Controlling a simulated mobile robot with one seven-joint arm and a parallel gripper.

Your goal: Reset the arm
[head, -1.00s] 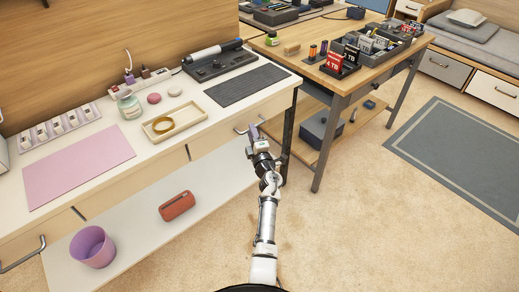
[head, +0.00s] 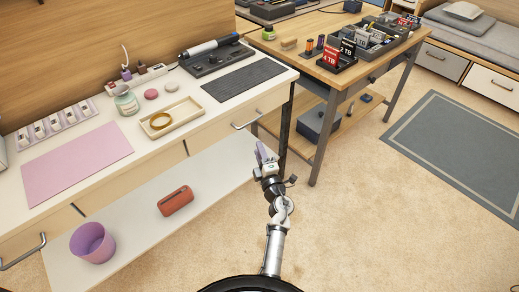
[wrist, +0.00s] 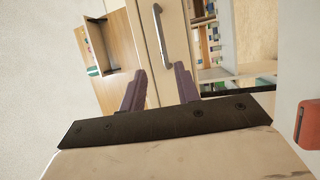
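My gripper (head: 262,155) is in front of the white desk (head: 85,195), over the floor just below the desk's right drawer handle (head: 246,122). In the wrist view its two purple fingers (wrist: 159,88) stand apart with nothing between them, so it is open and empty. The drawer handle (wrist: 163,35) shows beyond the fingers in the wrist view. A gap shows between the fingers and the drawer front.
A red-orange speaker-like object (head: 175,201) and a purple bin (head: 92,243) are on the low shelf (head: 135,215). A wooden table (head: 305,50) with drives and batteries stands behind right. Carpet at right is open, with a grey rug (head: 465,150).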

